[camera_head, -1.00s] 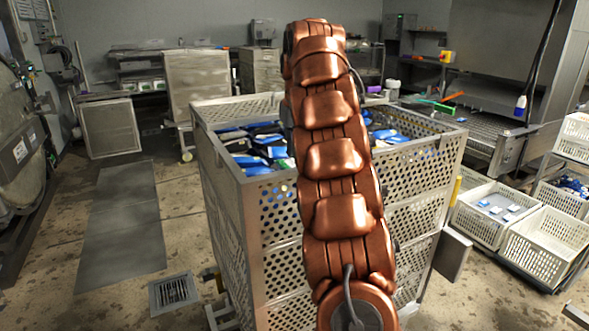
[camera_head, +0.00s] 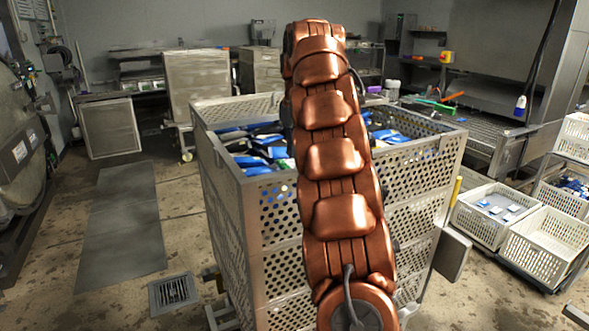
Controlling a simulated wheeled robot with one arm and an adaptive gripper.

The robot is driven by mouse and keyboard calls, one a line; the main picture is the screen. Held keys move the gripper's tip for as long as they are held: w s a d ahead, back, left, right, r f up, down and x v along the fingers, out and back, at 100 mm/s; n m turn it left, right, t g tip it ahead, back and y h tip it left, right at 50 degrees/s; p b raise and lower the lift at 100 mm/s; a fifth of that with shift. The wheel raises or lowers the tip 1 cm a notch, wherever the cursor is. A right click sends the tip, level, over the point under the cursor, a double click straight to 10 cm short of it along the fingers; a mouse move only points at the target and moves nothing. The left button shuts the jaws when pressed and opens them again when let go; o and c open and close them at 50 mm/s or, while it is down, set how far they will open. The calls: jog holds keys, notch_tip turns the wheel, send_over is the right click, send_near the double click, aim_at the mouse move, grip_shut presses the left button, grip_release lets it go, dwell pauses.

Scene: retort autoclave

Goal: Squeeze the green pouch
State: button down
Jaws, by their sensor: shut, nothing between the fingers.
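A large perforated metal basket (camera_head: 232,190) stands in front of me, with blue, white and black pouches (camera_head: 262,152) heaped inside. More blue and white pouches (camera_head: 388,136) show on the right side of the basket. I cannot make out a green pouch among them. My copper arm rises through the middle of the view and covers the centre of the basket. My gripper is hidden behind the arm, so its place relative to the pouches does not show.
White crates (camera_head: 497,212) stand at the right, some holding small packs. A metal roller table (camera_head: 470,130) with a green-handled tool (camera_head: 435,104) is behind them. A round autoclave door (camera_head: 18,150) is at the left. The floor left of the basket is clear, with a drain grate (camera_head: 172,292).

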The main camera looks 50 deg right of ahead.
jog(key=shift+s+a+f+b, duration=0.1)
jog(key=shift+f+b, duration=0.95)
jog(key=shift+f, duration=0.35)
dwell(1.2)
jog(key=shift+r+p, duration=0.65)
jog(key=shift+r, duration=0.2)
notch_tip(320, 180, up, 7)
jog(key=p, duration=0.6)
jog(key=shift+f, duration=0.1)
